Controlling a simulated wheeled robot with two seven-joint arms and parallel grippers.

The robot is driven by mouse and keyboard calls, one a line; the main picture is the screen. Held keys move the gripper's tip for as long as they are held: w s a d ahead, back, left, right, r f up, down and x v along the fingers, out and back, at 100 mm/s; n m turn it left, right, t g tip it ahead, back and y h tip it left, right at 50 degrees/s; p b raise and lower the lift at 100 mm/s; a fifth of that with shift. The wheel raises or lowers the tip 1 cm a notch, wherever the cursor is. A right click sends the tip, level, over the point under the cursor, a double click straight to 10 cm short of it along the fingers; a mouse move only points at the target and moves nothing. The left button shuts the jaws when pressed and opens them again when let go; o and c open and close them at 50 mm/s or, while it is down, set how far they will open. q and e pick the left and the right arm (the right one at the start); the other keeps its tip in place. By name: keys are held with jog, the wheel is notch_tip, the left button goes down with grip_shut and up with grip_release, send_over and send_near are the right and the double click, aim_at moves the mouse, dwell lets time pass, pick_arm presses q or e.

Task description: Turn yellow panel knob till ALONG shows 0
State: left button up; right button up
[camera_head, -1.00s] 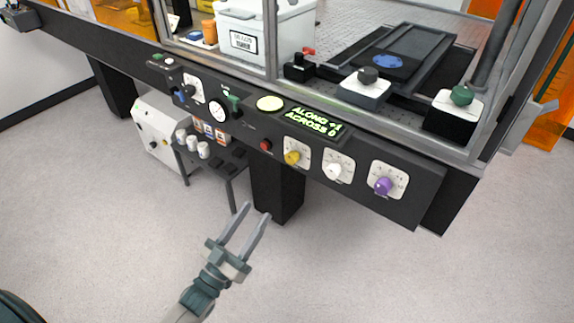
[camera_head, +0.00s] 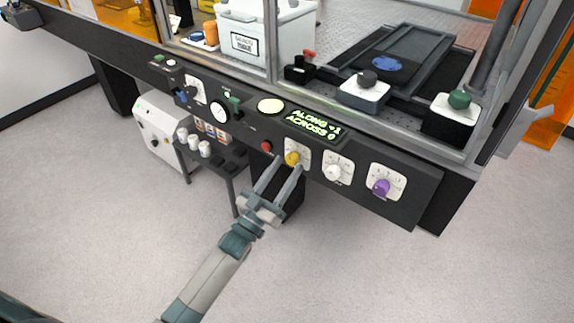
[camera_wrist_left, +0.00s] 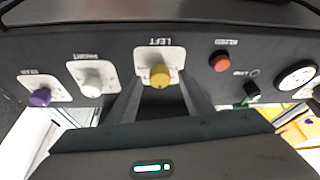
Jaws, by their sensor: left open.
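The yellow knob (camera_head: 292,158) sits on a white plate on the dark front panel. In the left wrist view the yellow knob (camera_wrist_left: 159,75) is on a plate marked LEFT. The lit display (camera_head: 312,123) reads ALONG +1 and ACROSS 0. My left gripper (camera_head: 287,166) is open, its fingers pointing up at the panel with the tips near the yellow knob. In the left wrist view the fingers (camera_wrist_left: 160,90) extend toward the knob, one on each side below it; whether they touch it I cannot tell. My right gripper is not in view.
A white knob (camera_head: 333,172) and a purple knob (camera_head: 381,187) are to the right on the panel. A red button (camera_head: 266,146) is close on the left, and a dial gauge (camera_head: 219,112) further left. Open floor lies in front of the panel.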

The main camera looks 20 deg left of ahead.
pick_arm(q)
jog(key=shift+w+d+r, duration=0.2)
jog(key=shift+w+r, duration=0.1)
jog(key=shift+w, duration=0.25)
jog(key=c, duration=1.1)
jog(key=shift+o, duration=0.2)
